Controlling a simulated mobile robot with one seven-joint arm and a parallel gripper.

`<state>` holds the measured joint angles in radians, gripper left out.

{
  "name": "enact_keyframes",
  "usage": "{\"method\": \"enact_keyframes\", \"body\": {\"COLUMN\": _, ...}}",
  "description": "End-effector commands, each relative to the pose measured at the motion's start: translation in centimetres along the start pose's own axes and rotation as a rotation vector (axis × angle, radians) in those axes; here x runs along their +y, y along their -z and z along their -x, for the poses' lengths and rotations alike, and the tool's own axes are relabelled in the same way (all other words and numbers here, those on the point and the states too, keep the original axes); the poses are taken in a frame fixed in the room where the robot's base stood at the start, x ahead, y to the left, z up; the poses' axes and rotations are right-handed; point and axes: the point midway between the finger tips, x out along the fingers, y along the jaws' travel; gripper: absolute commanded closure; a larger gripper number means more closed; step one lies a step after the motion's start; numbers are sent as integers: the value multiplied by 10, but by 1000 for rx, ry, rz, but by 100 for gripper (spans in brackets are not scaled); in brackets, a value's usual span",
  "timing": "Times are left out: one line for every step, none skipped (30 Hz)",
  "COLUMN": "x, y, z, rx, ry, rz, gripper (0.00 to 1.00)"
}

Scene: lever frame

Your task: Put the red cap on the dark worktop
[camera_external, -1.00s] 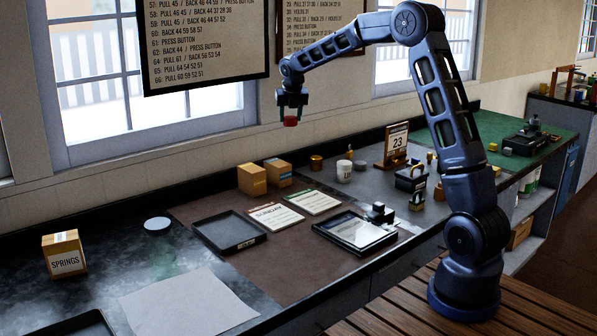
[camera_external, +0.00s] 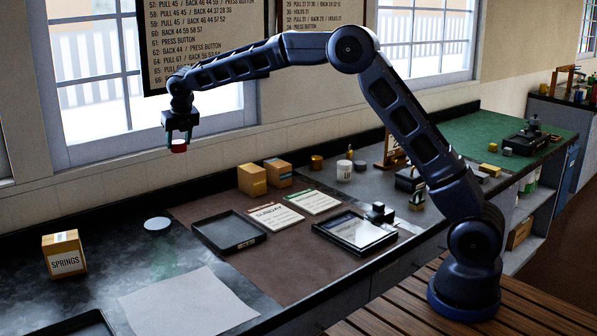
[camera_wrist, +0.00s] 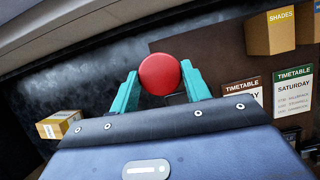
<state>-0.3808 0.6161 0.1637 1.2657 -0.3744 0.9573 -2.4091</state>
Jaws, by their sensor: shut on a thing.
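The red cap (camera_external: 179,146) is round and held between the fingertips of my gripper (camera_external: 179,142). It hangs well above the counter in the external view, in front of the left window. In the wrist view the red cap (camera_wrist: 160,74) sits between the two teal fingers of my gripper (camera_wrist: 160,88), which are shut on it. The dark worktop (camera_external: 120,250) is the black, mottled left part of the counter. It also shows behind the cap in the wrist view (camera_wrist: 100,85).
On the dark worktop stand a SPRINGS box (camera_external: 64,255), a pale round disc (camera_external: 157,224) and a grey sheet (camera_external: 185,302). A black tray (camera_external: 229,232), timetable cards (camera_external: 275,216) and cardboard boxes (camera_external: 252,180) are on the brown mat to the right. Dark surface is free around the disc.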

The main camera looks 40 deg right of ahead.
Motion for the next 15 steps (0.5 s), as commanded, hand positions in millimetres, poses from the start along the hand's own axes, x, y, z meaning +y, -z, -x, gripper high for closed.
{"method": "enact_keyframes", "body": {"x": 24, "y": 8, "z": 2, "rx": 0, "ry": -10, "rz": 23, "gripper": 74}}
{"method": "enact_keyframes", "body": {"x": 37, "y": 12, "z": 2, "rx": 0, "ry": -15, "rz": 35, "gripper": 74}}
{"method": "enact_keyframes", "body": {"x": 53, "y": 17, "z": 5, "rx": -1, "ry": -22, "rz": 50, "gripper": 74}}
{"method": "enact_keyframes", "body": {"x": 66, "y": 22, "z": 6, "rx": -1, "ry": -27, "rz": 62, "gripper": 74}}
{"method": "enact_keyframes", "body": {"x": 78, "y": 26, "z": 8, "rx": 0, "ry": -32, "rz": 74, "gripper": 74}}
{"method": "enact_keyframes", "body": {"x": 94, "y": 33, "z": 9, "rx": 0, "ry": -38, "rz": 89, "gripper": 74}}
{"method": "enact_keyframes", "body": {"x": 106, "y": 38, "z": 11, "rx": 0, "ry": -43, "rz": 100, "gripper": 74}}
{"method": "enact_keyframes", "body": {"x": 118, "y": 44, "z": 13, "rx": 1, "ry": -48, "rz": 112, "gripper": 74}}
{"method": "enact_keyframes", "body": {"x": 134, "y": 50, "z": 15, "rx": 0, "ry": -55, "rz": 127, "gripper": 74}}
{"method": "enact_keyframes", "body": {"x": 146, "y": 56, "z": 17, "rx": 0, "ry": -60, "rz": 138, "gripper": 74}}
{"method": "enact_keyframes", "body": {"x": 158, "y": 62, "z": 18, "rx": 0, "ry": -64, "rz": 150, "gripper": 74}}
{"method": "enact_keyframes", "body": {"x": 173, "y": 71, "z": 21, "rx": 0, "ry": -71, "rz": 165, "gripper": 74}}
{"method": "enact_keyframes", "body": {"x": 184, "y": 76, "z": 24, "rx": 0, "ry": -76, "rz": 176, "gripper": 74}}
{"method": "enact_keyframes", "body": {"x": 196, "y": 83, "z": 26, "rx": 1, "ry": -80, "rz": 187, "gripper": 74}}
{"method": "enact_keyframes", "body": {"x": 210, "y": 92, "z": 28, "rx": 1, "ry": -86, "rz": 202, "gripper": 74}}
